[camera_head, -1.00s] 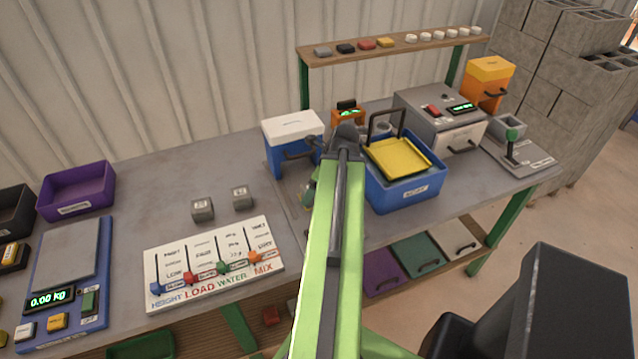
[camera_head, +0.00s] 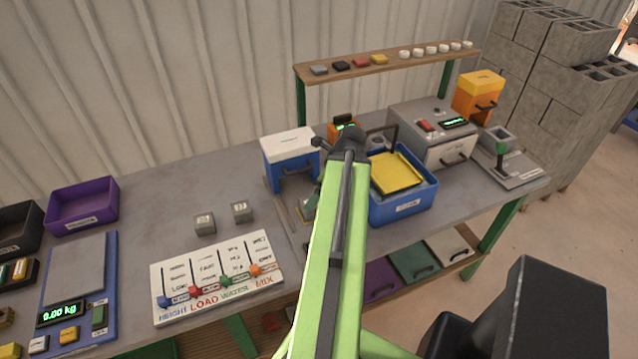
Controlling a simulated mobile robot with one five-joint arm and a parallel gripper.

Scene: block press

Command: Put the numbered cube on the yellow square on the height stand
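Two small grey cubes stand apart on the grey workbench: a left cube (camera_head: 204,224) and a right cube (camera_head: 241,211). Both carry small dark marks, too small to read. A low grey plate (camera_head: 281,208) with a yellow-edged patch (camera_head: 304,212) lies right of the cubes, beside my arm. It may be the height stand, but my green arm link covers much of it. My arm rises from the bottom centre to a dark joint. My gripper is hidden behind it, so I cannot see its fingers.
A white slider board (camera_head: 217,277) lies in front of the cubes, and a blue scale (camera_head: 78,285) reads 0.00 kg at left. A blue-and-white box (camera_head: 290,160) stands behind the plate. A blue bin (camera_head: 405,207) is right of my arm. Bench around the cubes is clear.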

